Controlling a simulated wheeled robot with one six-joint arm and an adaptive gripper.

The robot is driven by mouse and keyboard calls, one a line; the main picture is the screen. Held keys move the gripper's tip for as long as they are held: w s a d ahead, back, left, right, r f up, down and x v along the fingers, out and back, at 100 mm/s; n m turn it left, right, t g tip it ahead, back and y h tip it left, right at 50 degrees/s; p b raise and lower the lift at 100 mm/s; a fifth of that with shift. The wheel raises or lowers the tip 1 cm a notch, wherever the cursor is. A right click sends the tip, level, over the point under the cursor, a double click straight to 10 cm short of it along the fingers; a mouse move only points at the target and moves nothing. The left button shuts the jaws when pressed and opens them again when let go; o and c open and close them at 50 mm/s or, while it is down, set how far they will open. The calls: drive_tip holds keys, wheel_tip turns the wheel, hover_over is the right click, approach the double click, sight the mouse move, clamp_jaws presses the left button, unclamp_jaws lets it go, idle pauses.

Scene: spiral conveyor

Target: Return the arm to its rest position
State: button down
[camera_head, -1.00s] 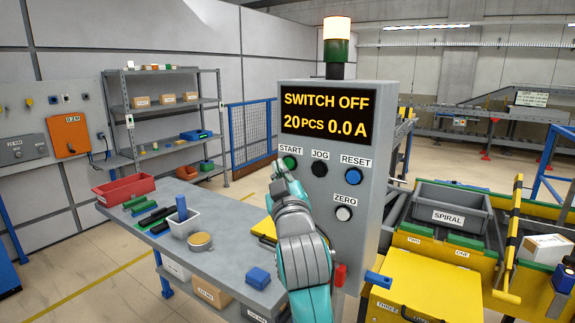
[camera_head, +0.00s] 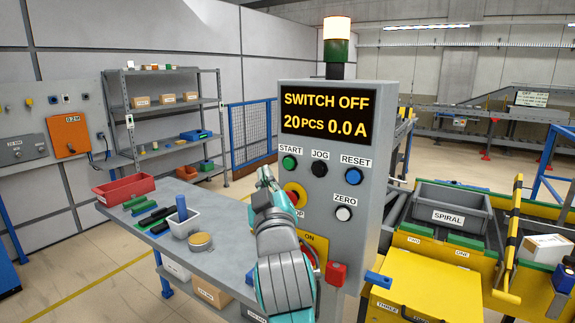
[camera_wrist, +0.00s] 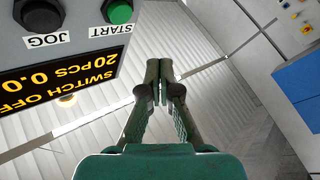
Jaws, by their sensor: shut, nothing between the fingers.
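My gripper (camera_head: 267,178) is teal and grey. In the head view it points up and away, in front of the left edge of the grey control panel (camera_head: 374,114), just below and left of the green START button (camera_head: 289,162). In the wrist view my gripper (camera_wrist: 159,68) has its fingertips together with nothing between them, pointing at open space beside the panel. The panel display (camera_head: 329,116) reads SWITCH OFF, 20 PCS, 0.0 A. My arm covers part of the red stop button (camera_head: 298,193) and the ON switch area (camera_head: 311,238).
The grey workbench (camera_head: 226,224) stands left, holding a red bin (camera_head: 124,189), a white container (camera_head: 187,225) and a tan round item (camera_head: 200,242). A red lever handle (camera_head: 336,273) sticks out low on the panel. Yellow conveyor housings (camera_head: 425,284) stand right.

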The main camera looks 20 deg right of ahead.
idle(0.7)
drive_tip(key=s+f+g+y, duration=0.1)
drive_tip(key=s+f, duration=0.1)
drive_tip(key=f, duration=0.7)
drive_tip(key=s+f+y, duration=0.1)
drive_tip(key=s+f, duration=0.2)
drive_tip(key=f, duration=0.6)
drive_tip(key=s+f+g+y, duration=0.2)
drive_tip(key=s+f, duration=1.2)
drive_tip(key=f, duration=0.3)
drive_tip(key=s+f+g, duration=0.1)
drive_tip(key=s+f, duration=0.3)
drive_tip(key=s, duration=0.4)
drive_tip(key=s+f, duration=0.3)
drive_tip(key=s, duration=0.4)
drive_tip(key=s+d+m+g, duration=0.1)
drive_tip(key=s+m+g, duration=0.1)
drive_tip(key=s, duration=1.6)
drive_tip(key=shift+d+m, duration=0.2)
drive_tip(key=shift+m, duration=0.5)
